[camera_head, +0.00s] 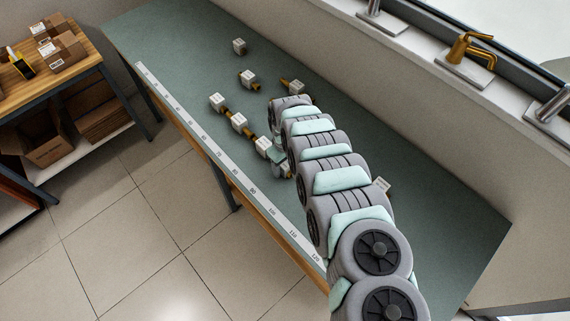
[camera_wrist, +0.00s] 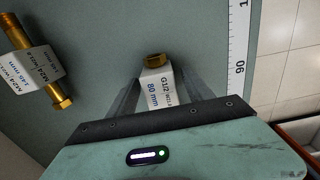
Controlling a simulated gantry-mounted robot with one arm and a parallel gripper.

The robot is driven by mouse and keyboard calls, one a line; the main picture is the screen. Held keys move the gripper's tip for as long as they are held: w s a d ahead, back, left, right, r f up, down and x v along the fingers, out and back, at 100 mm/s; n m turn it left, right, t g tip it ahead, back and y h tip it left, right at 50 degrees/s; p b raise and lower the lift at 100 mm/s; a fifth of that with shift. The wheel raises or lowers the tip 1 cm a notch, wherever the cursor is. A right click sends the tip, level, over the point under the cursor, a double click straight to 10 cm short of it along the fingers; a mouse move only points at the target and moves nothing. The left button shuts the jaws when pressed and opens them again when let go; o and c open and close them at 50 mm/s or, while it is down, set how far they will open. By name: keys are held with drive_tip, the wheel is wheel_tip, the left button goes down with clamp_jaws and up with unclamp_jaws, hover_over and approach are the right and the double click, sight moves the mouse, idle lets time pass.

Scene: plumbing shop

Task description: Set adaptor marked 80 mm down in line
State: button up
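The adaptor marked 80 mm (camera_wrist: 156,88) has a white block reading G1/2 and a brass end. In the wrist view it sits between the two dark fingers of my gripper (camera_wrist: 158,92), which close in on its sides and appear to hold it. In the head view my gripper (camera_head: 282,166) is low over the bench near the ruler, at the end of a row of adaptors. The row shows white blocks with brass ends: one (camera_head: 217,102), a second (camera_head: 239,121) and a third (camera_head: 264,145) nearest my gripper. Whether the held adaptor touches the bench is unclear.
The ruler (camera_head: 231,166) runs along the bench's front edge; 90 shows beside my gripper. An M24 adaptor (camera_wrist: 36,72) lies left in the wrist view. Loose adaptors lie further back (camera_head: 238,46), (camera_head: 247,78), (camera_head: 293,87). Another (camera_head: 381,186) is partly behind my arm.

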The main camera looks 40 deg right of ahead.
sight(285, 163)
wheel_tip(285, 163, up, 12)
drive_tip(key=shift+r, duration=0.2)
idle(0.7)
